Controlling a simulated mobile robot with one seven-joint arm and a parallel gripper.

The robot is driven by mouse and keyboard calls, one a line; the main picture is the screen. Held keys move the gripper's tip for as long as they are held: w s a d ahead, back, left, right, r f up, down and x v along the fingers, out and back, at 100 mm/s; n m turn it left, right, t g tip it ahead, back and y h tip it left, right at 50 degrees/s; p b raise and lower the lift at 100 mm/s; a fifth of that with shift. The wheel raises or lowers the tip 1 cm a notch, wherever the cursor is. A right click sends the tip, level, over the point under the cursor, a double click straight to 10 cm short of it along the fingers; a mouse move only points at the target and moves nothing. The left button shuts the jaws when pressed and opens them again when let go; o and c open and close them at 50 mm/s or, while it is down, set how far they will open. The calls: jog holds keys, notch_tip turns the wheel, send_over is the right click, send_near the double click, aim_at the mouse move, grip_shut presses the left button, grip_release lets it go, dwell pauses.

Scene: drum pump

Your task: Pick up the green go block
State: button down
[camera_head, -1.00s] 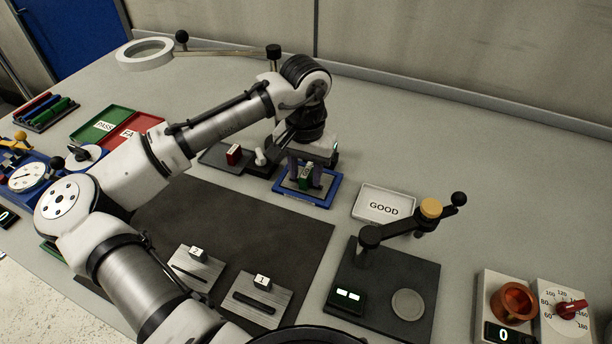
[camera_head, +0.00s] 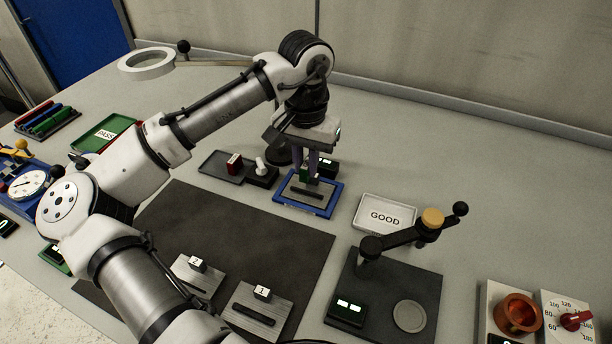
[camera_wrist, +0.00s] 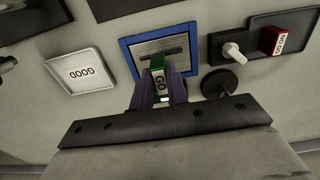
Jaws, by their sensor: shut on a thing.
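The green go block (camera_wrist: 157,66), with a white GO label, is between the two fingers of my gripper (camera_wrist: 163,92) in the wrist view. The fingers are shut on it. In the head view my gripper (camera_head: 309,173) points down over the blue-framed tray (camera_head: 288,203), and the block (camera_head: 305,174) shows partly between the fingers. The block appears raised above the tray. The tray's grey plate with a dark slot is bare in the wrist view (camera_wrist: 127,44).
The red no-go block (camera_wrist: 273,40) stands in a dark tray (camera_wrist: 262,20) beside a small lever device (camera_wrist: 232,50). The white GOOD tray (camera_head: 362,212) lies right of the blue tray. A crank stand (camera_head: 415,232) is nearer front right. The dark mat (camera_head: 240,225) has free room.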

aim_at(306, 165)
notch_tip(306, 165, up, 18)
jog(key=p, duration=0.4)
dwell(0.4)
jog(key=shift+f, duration=0.2)
